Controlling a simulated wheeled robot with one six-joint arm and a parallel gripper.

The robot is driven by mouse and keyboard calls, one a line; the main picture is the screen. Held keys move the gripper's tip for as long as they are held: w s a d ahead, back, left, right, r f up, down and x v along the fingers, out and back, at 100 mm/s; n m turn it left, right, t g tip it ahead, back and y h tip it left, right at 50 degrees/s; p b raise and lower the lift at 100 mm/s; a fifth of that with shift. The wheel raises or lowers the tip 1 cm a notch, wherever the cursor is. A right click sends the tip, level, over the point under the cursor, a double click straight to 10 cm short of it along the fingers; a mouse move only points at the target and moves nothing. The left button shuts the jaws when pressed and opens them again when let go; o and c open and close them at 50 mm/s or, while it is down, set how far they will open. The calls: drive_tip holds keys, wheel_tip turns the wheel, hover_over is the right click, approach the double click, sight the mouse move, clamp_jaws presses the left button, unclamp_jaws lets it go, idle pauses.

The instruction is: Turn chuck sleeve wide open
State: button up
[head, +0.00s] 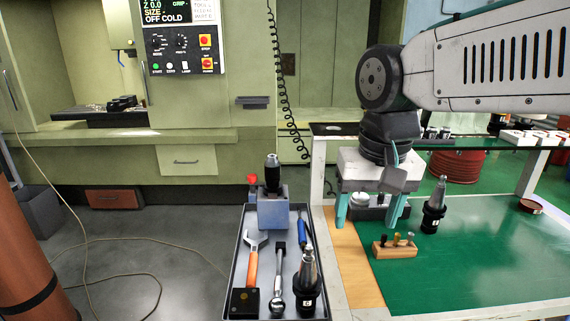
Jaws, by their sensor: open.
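A dark, tapered chuck (271,174) stands upright in a blue-grey block fixture (273,211) with a red knob (252,180) at its left. I take its dark, rounded outside to be the sleeve; how far its jaws are open cannot be seen. My gripper (368,218) points down over the left part of the green bench, to the right of the fixture and apart from the chuck. Its two teal fingers are spread. A small grey round piece (358,200) on a dark base shows between them; I cannot tell whether it is between or behind the fingers.
A tray (240,262) holds an orange-handled wrench (252,265), a ratchet-like tool (278,285), a blue-handled tool (301,225) and a black tool holder (307,285). On the green bench (470,260) stand another holder (434,208) and a wooden block (395,248). The bench's right front is clear.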

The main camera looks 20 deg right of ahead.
drive_tip(key=w+r+m, duration=0.4)
drive_tip(key=w+m, duration=0.2)
drive_tip(key=w, duration=0.9)
drive_tip(key=m+g, duration=0.1)
drive_tip(key=m, duration=1.2)
hover_over(273, 160)
drive_tip(key=f, duration=0.6)
drive_tip(key=shift+w+d+f, duration=0.1)
drive_tip(key=shift+w+f, duration=0.1)
drive_tip(key=shift+w, duration=0.15)
drive_tip(key=f, duration=0.7)
drive_tip(key=shift+w+f, duration=0.2)
drive_tip(key=shift+w, duration=0.05)
drive_tip(key=shift+f, duration=0.35)
drive_tip(key=c, duration=1)
